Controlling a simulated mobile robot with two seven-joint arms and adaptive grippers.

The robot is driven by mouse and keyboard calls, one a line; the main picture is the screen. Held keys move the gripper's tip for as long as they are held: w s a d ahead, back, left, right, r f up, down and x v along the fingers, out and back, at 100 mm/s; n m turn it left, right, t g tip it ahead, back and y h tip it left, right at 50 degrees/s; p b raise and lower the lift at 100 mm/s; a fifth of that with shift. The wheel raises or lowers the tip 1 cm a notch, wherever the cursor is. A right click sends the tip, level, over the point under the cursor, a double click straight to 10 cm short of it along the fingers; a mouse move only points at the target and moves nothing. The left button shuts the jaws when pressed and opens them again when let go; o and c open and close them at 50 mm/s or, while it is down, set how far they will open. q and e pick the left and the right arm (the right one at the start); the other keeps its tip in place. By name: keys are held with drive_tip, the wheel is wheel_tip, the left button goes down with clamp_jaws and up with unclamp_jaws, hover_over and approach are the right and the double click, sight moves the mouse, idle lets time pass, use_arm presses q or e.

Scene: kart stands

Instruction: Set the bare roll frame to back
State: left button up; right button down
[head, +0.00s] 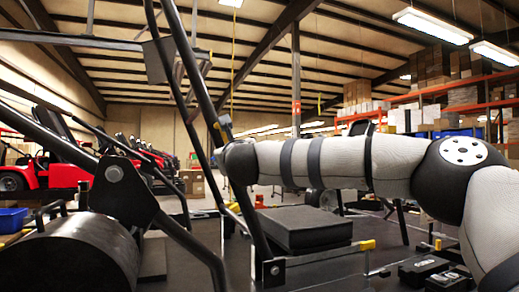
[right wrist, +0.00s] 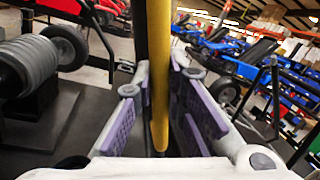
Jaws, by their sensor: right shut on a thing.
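The bare roll frame (head: 188,62) is made of black tubes and stands tilted, its top leaning to the left in the head view. Its near foot sits in a metal bracket (head: 272,270). My right arm reaches in from the right and its wrist ends against the frame's tube. In the right wrist view my right gripper (right wrist: 162,100), with purple pads, is shut on a yellow bar (right wrist: 159,70) of the frame, with a dark tube just behind it. The fingertips are mostly hidden in the head view. My left gripper is not in view.
A black padded seat (head: 305,228) lies beside the frame's foot. A low rail with a yellow end (head: 366,245) runs to the right. A dark cylinder (head: 70,255) and a black bracket (head: 120,190) fill the left. Red karts (head: 45,165) and shelves (head: 450,95) stand behind.

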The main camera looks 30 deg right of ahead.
drive_tip(key=shift+n, duration=0.9)
drive_tip(key=a, duration=0.1)
drive_tip(key=a+f, duration=0.1)
drive_tip(key=a, duration=0.2)
drive_tip(key=shift+w+f, duration=0.2)
drive_tip(key=shift+f, duration=0.15)
drive_tip(key=shift+a+f, duration=0.1)
drive_tip(key=shift+f, duration=0.05)
drive_tip(key=c, duration=1.6)
unclamp_jaws()
drive_tip(key=shift+w+a, duration=0.1)
drive_tip(key=v, duration=1.2)
drive_tip(key=shift+f, duration=0.2)
